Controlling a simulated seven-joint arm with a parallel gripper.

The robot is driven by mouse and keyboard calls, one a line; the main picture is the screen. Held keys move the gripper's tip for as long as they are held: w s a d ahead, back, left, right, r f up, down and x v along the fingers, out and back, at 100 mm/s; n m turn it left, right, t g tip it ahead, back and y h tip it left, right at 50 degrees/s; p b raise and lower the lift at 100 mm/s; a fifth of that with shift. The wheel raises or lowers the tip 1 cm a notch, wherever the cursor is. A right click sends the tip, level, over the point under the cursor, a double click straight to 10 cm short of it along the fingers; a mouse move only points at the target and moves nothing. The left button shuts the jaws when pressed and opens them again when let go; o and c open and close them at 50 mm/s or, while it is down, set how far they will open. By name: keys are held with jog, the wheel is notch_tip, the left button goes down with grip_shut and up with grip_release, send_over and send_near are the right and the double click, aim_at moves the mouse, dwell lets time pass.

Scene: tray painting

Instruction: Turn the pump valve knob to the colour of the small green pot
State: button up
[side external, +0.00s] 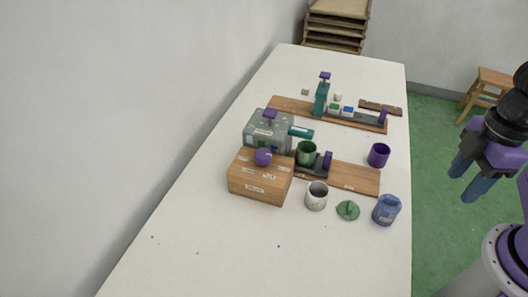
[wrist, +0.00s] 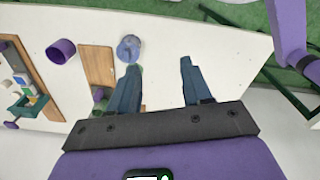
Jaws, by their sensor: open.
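A purple knob (side external: 263,156) sits on a wooden box (side external: 258,190) with several small labels, too small to read. A smaller green-topped block or pot (side external: 334,107) sits on the far board. My gripper (side external: 466,183) is open and empty, off the table's right side; its spread fingers show in the wrist view (wrist: 160,68).
A white pot (side external: 316,197), green lid-like piece (side external: 348,210), blue pot (side external: 387,210) and purple pot (side external: 379,155) stand at the right of the table (side external: 200,250). A teal press (side external: 321,100) stands on the far board. The table's near end is mostly clear.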

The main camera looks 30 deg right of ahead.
jog(key=shift+o, duration=0.8)
notch_tip(320, 180, up, 2)
jog(key=n+y, duration=0.4)
jog(key=n, duration=0.1)
send_over(263, 153)
jog(key=d, duration=0.7)
jog(key=x, duration=1.6)
jog(key=shift+s+a+f, duration=0.15)
jog(key=shift+a+f, duration=0.05)
jog(key=shift+f, duration=0.1)
jog(key=c, duration=0.8)
